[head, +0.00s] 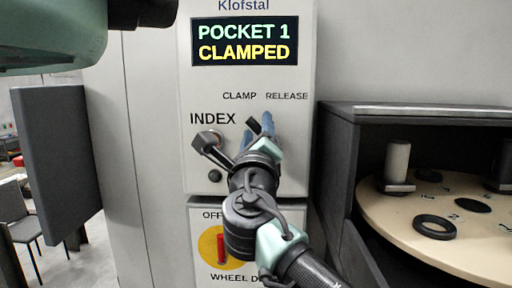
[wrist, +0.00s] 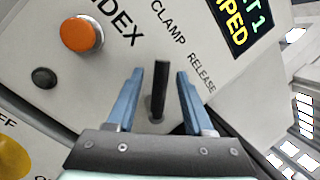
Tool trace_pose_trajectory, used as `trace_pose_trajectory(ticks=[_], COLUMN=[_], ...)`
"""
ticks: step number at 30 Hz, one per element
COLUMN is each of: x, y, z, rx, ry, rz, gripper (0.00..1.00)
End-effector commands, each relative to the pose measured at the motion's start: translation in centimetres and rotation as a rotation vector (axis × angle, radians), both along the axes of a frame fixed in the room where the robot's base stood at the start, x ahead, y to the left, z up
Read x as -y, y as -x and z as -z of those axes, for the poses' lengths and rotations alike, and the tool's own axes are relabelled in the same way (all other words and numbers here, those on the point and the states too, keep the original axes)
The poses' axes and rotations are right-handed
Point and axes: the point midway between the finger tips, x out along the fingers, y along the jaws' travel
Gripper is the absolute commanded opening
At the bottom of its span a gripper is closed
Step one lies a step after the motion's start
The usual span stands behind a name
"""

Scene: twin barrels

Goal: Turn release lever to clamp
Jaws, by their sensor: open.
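The release lever (wrist: 160,80) is a short black bar on the grey panel, below the CLAMP and RELEASE labels. In the head view the release lever's tip (head: 253,126) leans up and left, toward the CLAMP side. My gripper (wrist: 160,74) is open, with one blue finger on each side of the lever and a visible gap to each. In the head view my gripper (head: 268,128) is at the panel, and my arm hides the lever's base. The display (head: 245,42) reads POCKET 1 CLAMPED.
An orange INDEX button (wrist: 82,34) and a small dark button (wrist: 44,78) are left of the lever. A red switch on a yellow disc (head: 208,245) is below. At right, a cabinet holds a round wheel (head: 390,210) with several pieces on it.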

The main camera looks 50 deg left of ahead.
Motion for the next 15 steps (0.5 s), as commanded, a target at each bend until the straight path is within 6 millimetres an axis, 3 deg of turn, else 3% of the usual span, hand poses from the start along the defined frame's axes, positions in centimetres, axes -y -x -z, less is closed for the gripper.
trace_pose_trajectory(ticks=[15], x=[6.9], y=[5.8], z=[2.9], rx=[0.004], ry=[0.001], rz=[0.001], gripper=[0.52])
